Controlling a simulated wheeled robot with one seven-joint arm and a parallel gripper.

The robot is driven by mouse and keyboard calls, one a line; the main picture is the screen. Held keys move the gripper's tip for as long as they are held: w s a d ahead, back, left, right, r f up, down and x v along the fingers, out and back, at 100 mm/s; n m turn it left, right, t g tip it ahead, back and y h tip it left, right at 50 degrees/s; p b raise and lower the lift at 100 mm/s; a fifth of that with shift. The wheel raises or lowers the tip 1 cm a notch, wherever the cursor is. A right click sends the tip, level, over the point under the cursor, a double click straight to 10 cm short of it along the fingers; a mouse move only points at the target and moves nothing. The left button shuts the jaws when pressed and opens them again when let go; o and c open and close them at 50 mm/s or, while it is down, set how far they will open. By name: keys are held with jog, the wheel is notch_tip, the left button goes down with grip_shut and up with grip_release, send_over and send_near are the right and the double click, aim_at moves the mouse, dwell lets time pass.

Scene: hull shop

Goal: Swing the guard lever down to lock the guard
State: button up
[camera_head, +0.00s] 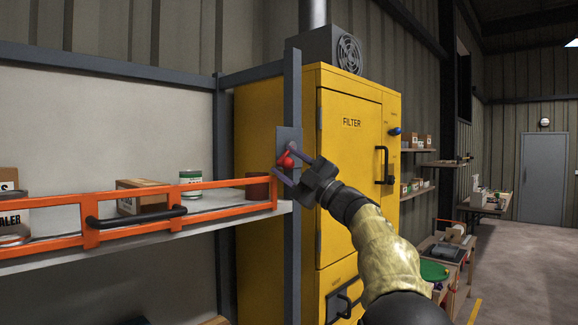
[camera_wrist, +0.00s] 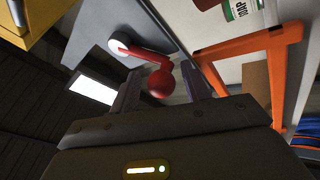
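The guard lever is red with a round knob (camera_wrist: 160,82); it is mounted by a pale round pivot (camera_wrist: 118,47) on a grey plate (camera_head: 288,142) on the shelf's front post. The red knob also shows in the head view (camera_head: 285,161), partly hidden by my gripper. My gripper (camera_head: 287,166) is at the lever, its fingers on either side of the knob. In the wrist view my gripper (camera_wrist: 160,88) is open, with gaps between knob and fingers. The orange guard (camera_head: 190,183) with a black handle (camera_head: 136,217) runs along the shelf front, its right end near the post.
Behind the guard, the shelf (camera_head: 210,217) holds a cardboard box (camera_head: 145,197), a green-and-white can (camera_head: 190,182) and other containers. A yellow filter cabinet (camera_head: 345,110) stands just behind the post. A bench (camera_head: 440,262) with items is at lower right; open floor lies beyond it.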

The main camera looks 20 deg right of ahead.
jog(key=shift+s+d+f+b, duration=0.2)
jog(key=shift+s+f+b, duration=0.1)
jog(key=shift+f, duration=0.05)
jog(key=b+v, duration=0.6)
jog(key=v, duration=1)
jog(key=shift+s, duration=0.2)
jog(key=shift+d, duration=0.1)
